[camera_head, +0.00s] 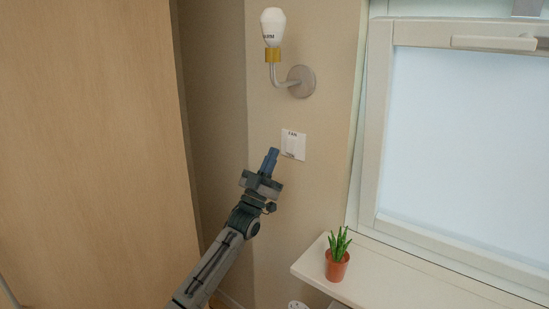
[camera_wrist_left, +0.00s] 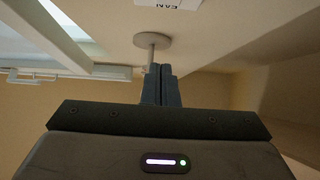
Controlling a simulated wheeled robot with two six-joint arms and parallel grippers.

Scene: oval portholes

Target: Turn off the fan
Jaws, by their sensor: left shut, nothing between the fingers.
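A white wall switch plate (camera_head: 293,144), marked FAN, is on the beige wall below the lamp. Its edge (camera_wrist_left: 172,3) shows upside down at the top of the left wrist view. My left gripper (camera_head: 272,154) is shut and empty, its tips just left of and slightly below the plate in the head view. The shut fingers (camera_wrist_left: 161,72) also show in the left wrist view. I cannot tell whether they touch the plate or wall. The fan itself is not seen. My right gripper is not in view.
A wall lamp (camera_head: 274,28) with a white bulb is above the switch; its round mount (camera_wrist_left: 153,41) shows in the wrist view. A potted plant (camera_head: 337,262) stands on the sill (camera_head: 375,280) under the window (camera_head: 455,140). A wooden panel (camera_head: 90,130) fills the left.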

